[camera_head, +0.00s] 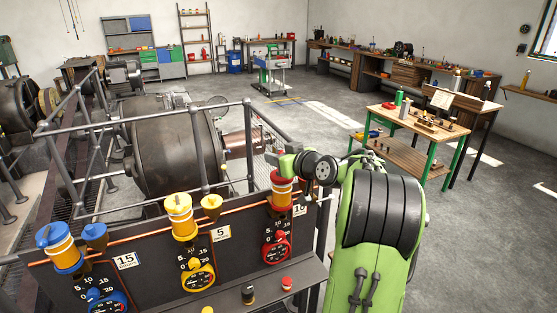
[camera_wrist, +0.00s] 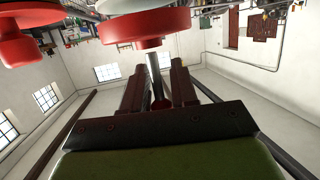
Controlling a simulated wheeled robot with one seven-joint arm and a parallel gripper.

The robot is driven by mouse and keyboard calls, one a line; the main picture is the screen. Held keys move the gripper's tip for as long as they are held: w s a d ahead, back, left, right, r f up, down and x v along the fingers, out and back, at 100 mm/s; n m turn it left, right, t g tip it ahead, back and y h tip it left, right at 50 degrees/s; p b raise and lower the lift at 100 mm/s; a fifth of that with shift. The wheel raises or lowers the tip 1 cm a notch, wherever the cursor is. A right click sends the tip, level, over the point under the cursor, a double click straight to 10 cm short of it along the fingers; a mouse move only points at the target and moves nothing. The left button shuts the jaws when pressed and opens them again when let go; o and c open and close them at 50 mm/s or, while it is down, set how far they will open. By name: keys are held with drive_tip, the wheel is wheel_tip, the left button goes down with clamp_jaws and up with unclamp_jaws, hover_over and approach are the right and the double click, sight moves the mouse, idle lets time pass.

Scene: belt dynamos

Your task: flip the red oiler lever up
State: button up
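The red oiler (camera_head: 283,192) stands on the right part of the dark panel, beside the label 10. Its red discs (camera_wrist: 145,28) fill the top of the wrist view. A thin metal lever stem (camera_wrist: 154,72) with a small dark red tip (camera_wrist: 160,103) comes from under the red disc. My gripper (camera_wrist: 157,78) has its two dark fingers apart, one on each side of the stem, with a gap visible on both sides. In the head view my gripper is at the top of the red oiler, and the lever there is hidden or too small to tell.
A yellow oiler (camera_head: 181,218) and a blue oiler (camera_head: 60,250) stand left on the same panel (camera_head: 235,257). Red, yellow and blue gauges sit below. Grey railings (camera_head: 150,113) run behind, around a large dark drum machine (camera_head: 175,150). A green-legged workbench (camera_head: 425,122) stands at right.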

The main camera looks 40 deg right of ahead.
drive_tip(key=shift+o, duration=0.9)
drive_tip(key=shift+f, duration=0.1)
drive_tip(key=shift+s, duration=0.35)
drive_tip(key=b+v, duration=0.2)
drive_tip(key=v, duration=1.3)
drive_tip(key=shift+r, duration=0.2)
